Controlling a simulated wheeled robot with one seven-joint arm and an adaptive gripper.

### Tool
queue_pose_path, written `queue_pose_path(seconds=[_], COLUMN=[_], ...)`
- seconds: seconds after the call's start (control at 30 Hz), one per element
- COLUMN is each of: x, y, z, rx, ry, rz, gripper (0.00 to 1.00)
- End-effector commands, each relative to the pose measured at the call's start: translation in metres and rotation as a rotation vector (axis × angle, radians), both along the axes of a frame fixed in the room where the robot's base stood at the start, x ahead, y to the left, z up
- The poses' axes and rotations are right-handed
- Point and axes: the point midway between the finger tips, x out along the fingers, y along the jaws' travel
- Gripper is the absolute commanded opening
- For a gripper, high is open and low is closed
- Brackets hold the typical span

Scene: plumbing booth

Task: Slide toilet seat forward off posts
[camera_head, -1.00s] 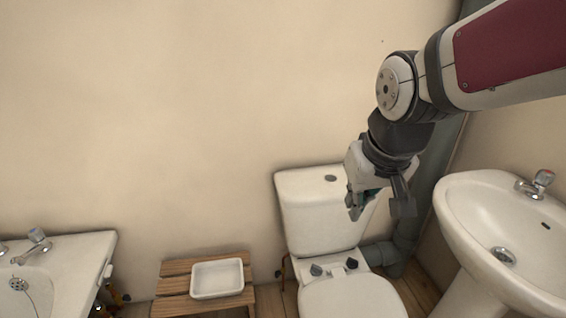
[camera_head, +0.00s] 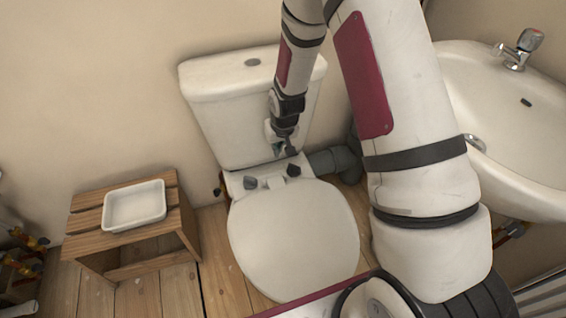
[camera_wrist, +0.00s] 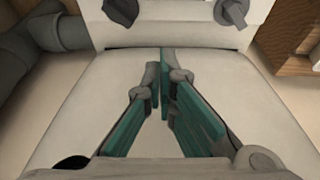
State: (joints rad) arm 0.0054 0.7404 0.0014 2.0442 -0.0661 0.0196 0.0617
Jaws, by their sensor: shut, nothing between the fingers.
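The toilet seat (camera_head: 293,240), with a pale rounded lid, lies down on the toilet bowl. Two dark grey knobs stand at its hinge end, a left knob (camera_head: 250,183) and a right knob (camera_head: 293,170). In the wrist view the knobs (camera_wrist: 122,10) show at the top edge, with the hinge posts hidden. My gripper (camera_head: 290,151) points down in front of the cistern, just behind the right knob and apart from the seat as far as I can tell. In the wrist view its teal-padded fingers (camera_wrist: 164,55) meet at the tips, shut and empty.
The white cistern (camera_head: 225,110) stands close behind my gripper. A grey waste pipe (camera_head: 338,162) runs to its right, and a washbasin (camera_head: 500,120) stands further right. A wooden stool (camera_head: 185,225) with a white tray (camera_head: 134,205) stands left, with bare floor between.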

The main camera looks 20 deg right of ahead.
Motion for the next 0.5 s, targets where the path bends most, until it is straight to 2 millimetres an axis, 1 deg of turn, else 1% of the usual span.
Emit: queue_pose_path(seconds=[0.03, 0.27, 0.5], x=[0.001, 0.006, 0.018], y=[0.001, 0.001, 0.001], z=[-0.013, -0.033, -0.072], rx=[0.001, 0.002, 0.002], ry=[0.002, 0.0, 0.003], rz=[0.0, 0.001, 0.001], gripper=[0.0, 0.0, 0.0])
